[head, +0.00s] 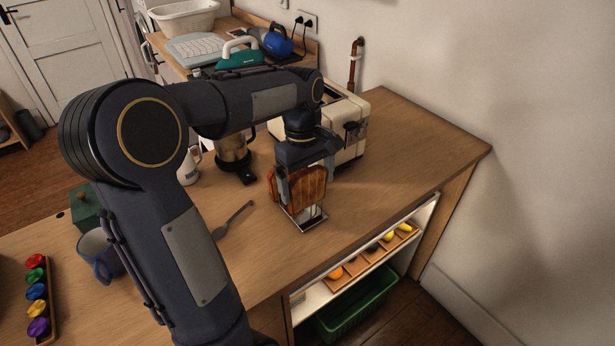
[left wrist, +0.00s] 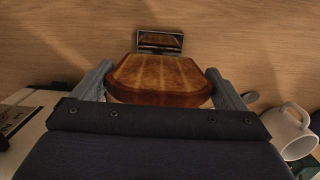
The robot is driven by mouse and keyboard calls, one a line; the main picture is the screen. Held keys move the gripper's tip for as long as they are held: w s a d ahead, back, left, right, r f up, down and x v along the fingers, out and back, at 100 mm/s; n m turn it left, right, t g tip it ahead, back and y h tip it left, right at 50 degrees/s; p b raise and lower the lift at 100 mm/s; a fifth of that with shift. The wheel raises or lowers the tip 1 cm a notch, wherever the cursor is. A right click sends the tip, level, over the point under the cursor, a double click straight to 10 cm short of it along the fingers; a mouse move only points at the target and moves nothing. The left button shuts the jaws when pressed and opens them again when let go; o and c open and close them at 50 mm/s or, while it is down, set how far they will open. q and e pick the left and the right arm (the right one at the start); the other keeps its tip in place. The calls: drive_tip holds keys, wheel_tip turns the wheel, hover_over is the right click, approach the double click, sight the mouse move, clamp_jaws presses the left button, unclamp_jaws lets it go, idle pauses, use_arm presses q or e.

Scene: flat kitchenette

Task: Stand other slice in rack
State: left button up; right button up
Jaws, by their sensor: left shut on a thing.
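My left gripper (head: 305,180) is shut on a browned bread slice (head: 312,187), with a finger at each side edge. The slice is upright over the small metal rack (head: 308,222) on the counter. The slice also shows between the fingers in the left wrist view (left wrist: 160,76). The rack shows beyond it there (left wrist: 175,46), with a brown patch inside; I cannot tell whether this is another slice or a reflection. The slice's lower edge is close to the rack, but I cannot tell if it touches. My right gripper is not in view.
A cream toaster (head: 353,152) stands right behind the gripper. A grey spoon-like utensil (head: 233,219) lies left of the rack. A white mug (head: 188,170), a blue mug (head: 96,258) and a green box (head: 84,209) stand farther left. The counter right of the rack is clear.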

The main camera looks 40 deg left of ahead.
use_arm(q)
drive_tip(key=shift+f, duration=0.5)
drive_tip(key=o, duration=0.7)
drive_tip(key=shift+r, duration=0.1)
wheel_tip(320, 180, up, 8)
drive_tip(key=p, duration=0.7)
